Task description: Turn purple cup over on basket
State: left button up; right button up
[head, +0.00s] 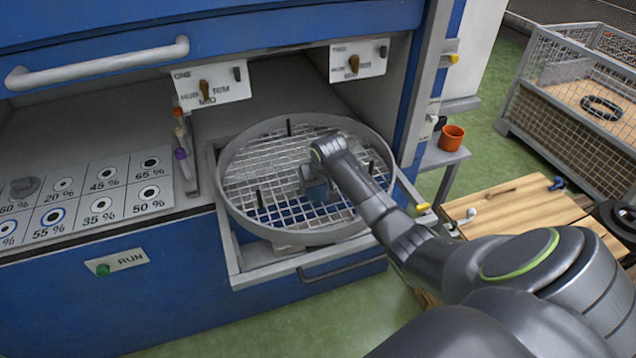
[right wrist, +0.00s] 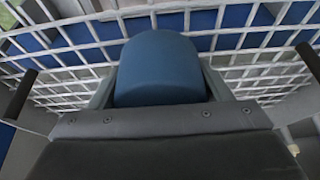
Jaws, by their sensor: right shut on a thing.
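A blue, rounded, cup-like thing (right wrist: 162,68) is between my right gripper's fingers in the right wrist view. No clearly purple cup shows. In the head view the held thing (head: 320,192) is a small bluish patch under my wrist. My right gripper (head: 312,182) is shut on it, over the middle of the round wire-mesh basket (head: 300,238). The white mesh fills the background of the right wrist view. The held thing's far end is hidden, and I cannot tell whether it touches the mesh. My left gripper is out of view.
Dark upright pegs stand in the basket (head: 261,199). The blue cabinet (head: 150,280) surrounds it, with a panel of percent-marked spots (head: 100,205) at left. An orange cup (head: 451,138) stands on a side shelf at right. A wooden-topped bench (head: 515,208) and a mesh crate (head: 560,118) are farther right.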

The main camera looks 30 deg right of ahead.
jog(key=shift+f, duration=0.35)
dwell(0.3)
